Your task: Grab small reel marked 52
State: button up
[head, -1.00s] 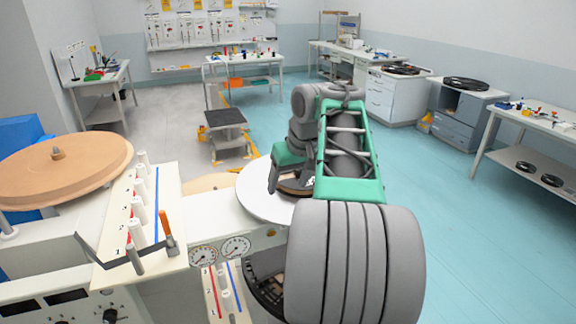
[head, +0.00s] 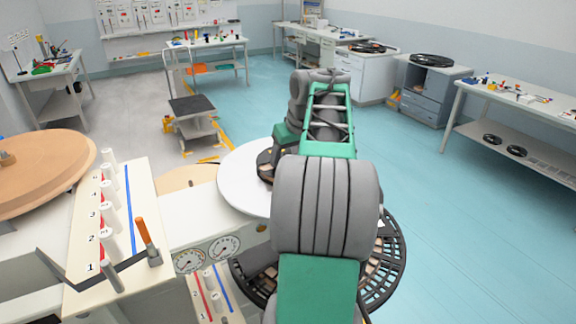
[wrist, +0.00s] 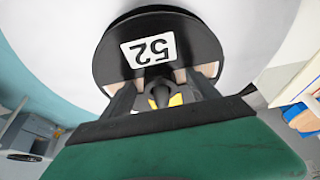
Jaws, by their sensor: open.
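In the wrist view a small black reel marked 52 (wrist: 110,50) lies on a white round plate (wrist: 60,50), its white label upside down in the picture. My gripper (wrist: 160,88) is open, its dark fingers at the near part of the reel, around its dark middle piece with a bit of yellow. I cannot tell whether the fingers touch it. In the head view the reel (head: 264,165) shows partly on the white round plate (head: 236,176), and my arm hides the rest and my gripper.
A larger black spoked reel (head: 390,262) sits at the near right, partly behind my arm. A panel with numbered pegs and an orange-handled lever (head: 146,236) stands at the left, near two gauges (head: 222,247) and a tan disc (head: 40,172). The blue floor at right is open.

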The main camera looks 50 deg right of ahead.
jog(key=shift+c, duration=0.6)
grip_shut()
jog(key=shift+r, duration=0.1)
